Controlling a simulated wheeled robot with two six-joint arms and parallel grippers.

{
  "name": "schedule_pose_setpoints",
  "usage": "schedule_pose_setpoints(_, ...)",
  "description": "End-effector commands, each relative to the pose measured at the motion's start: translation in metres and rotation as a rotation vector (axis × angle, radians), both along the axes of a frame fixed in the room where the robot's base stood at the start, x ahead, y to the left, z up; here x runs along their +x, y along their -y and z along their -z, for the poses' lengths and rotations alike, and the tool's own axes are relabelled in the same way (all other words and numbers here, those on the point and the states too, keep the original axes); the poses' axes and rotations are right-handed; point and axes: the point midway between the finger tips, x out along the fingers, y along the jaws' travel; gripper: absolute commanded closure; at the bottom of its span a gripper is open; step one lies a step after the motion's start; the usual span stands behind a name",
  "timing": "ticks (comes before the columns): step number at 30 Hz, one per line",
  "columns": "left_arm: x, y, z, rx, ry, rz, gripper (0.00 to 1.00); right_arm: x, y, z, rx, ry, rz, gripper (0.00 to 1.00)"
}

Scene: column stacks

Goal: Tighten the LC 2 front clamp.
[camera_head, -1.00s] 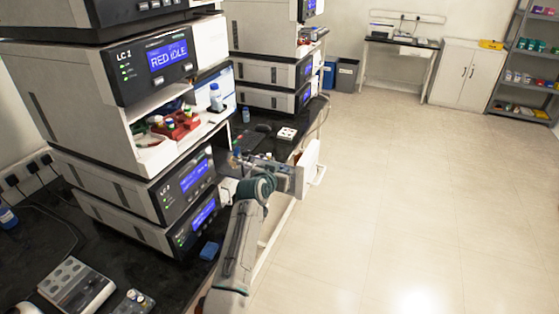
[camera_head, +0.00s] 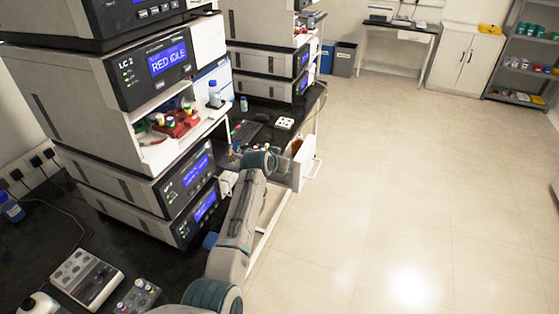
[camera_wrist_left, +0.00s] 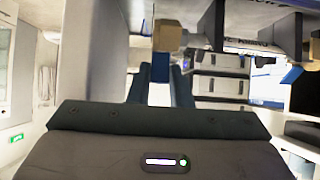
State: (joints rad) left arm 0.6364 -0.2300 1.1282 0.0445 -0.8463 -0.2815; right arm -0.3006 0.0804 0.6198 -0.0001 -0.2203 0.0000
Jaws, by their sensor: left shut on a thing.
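The LC 2 stack (camera_head: 115,80) stands on the left, and its upper display reads "RED IDLE". My left arm comes up from the bottom, its wrist beside the stack's right edge; its gripper is mostly hidden in the head view. I cannot tell surely whether these belong to the LC 2 front clamp. My right gripper is not in view.
An open shelf in the stack holds a red rack (camera_head: 178,124) with vials, and a bottle (camera_head: 214,94) stands by it. A white drawer or panel (camera_head: 305,162) juts out past my wrist. The floor to the right is clear.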

Motion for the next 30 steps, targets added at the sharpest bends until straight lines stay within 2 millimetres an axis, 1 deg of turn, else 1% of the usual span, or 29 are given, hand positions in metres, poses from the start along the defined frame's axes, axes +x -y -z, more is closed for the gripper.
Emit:
schedule_pose_setpoints(1,-0.002,0.000,0.005,0.001,-0.009,0.001,1.00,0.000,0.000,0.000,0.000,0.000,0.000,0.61)
schedule_pose_setpoints(3,-0.002,0.000,0.005,0.001,-0.009,0.001,1.00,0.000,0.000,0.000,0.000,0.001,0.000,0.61)
schedule_pose_setpoints(4,-0.002,0.000,0.005,0.001,-0.009,0.001,0.78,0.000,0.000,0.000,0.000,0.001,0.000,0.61)
schedule_pose_setpoints(6,-0.002,0.000,0.005,0.001,-0.008,0.001,0.64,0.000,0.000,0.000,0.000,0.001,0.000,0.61)
schedule_pose_setpoints(7,-0.002,0.000,0.005,0.001,-0.008,0.001,0.60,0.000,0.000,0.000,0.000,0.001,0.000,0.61)
schedule_pose_setpoints(16,-0.001,0.000,0.002,0.000,-0.003,0.001,0.60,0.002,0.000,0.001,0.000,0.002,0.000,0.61)
schedule_pose_setpoints(20,-0.006,-0.001,-0.001,0.000,-0.001,0.000,0.60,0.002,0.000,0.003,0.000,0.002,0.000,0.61)
schedule_pose_setpoints(23,-0.014,-0.004,-0.006,0.000,0.000,0.000,0.60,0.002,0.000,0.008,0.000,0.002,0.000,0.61)
schedule_pose_setpoints(30,-0.043,-0.014,-0.026,0.000,-0.001,-0.001,0.60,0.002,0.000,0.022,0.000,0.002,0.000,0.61)
